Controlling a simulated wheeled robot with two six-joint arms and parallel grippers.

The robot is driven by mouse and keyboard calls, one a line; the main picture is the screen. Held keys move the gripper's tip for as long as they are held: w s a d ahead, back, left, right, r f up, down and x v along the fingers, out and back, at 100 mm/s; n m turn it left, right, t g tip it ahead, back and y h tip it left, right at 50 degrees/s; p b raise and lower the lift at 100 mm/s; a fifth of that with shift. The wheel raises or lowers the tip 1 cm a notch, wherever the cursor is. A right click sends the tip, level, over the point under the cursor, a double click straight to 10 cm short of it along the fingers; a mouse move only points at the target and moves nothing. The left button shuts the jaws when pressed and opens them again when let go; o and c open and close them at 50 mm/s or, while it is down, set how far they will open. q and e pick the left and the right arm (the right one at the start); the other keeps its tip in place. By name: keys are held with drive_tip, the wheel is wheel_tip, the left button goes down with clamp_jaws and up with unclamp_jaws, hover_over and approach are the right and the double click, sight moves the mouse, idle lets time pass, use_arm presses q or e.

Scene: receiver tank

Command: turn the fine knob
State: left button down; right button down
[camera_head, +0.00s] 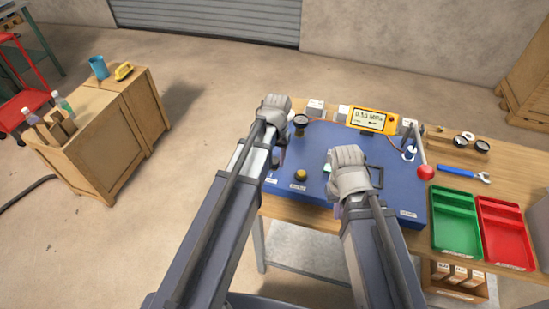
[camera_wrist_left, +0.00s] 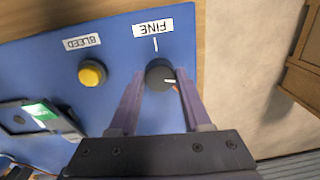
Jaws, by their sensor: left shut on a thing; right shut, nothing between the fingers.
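The black fine knob (camera_wrist_left: 157,71) sits on the blue panel (camera_wrist_left: 120,72) by a FINE label (camera_wrist_left: 152,28), upside down in the left wrist view. Its white pointer points right in that view, away from the white mark on the panel. My left gripper (camera_wrist_left: 160,88) is shut on the knob, one finger on each side.
A yellow bleed knob (camera_wrist_left: 92,73) is beside the fine knob. A dark gauge (camera_head: 301,121) and a yellow meter (camera_head: 372,120) stand at the panel's back.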

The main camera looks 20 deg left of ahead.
sight(276, 160)
use_arm(q)
drive_tip(key=shift+n, duration=0.7)
drive_tip(key=shift+c, duration=1.8)
unclamp_jaws()
wheel_tip(276, 160, up, 8)
drive_tip(key=p, duration=0.7)
drive_tip(key=shift+d+f+p, duration=0.1)
drive_tip(key=shift+d+p, duration=0.05)
drive_tip(key=shift+p, duration=0.25)
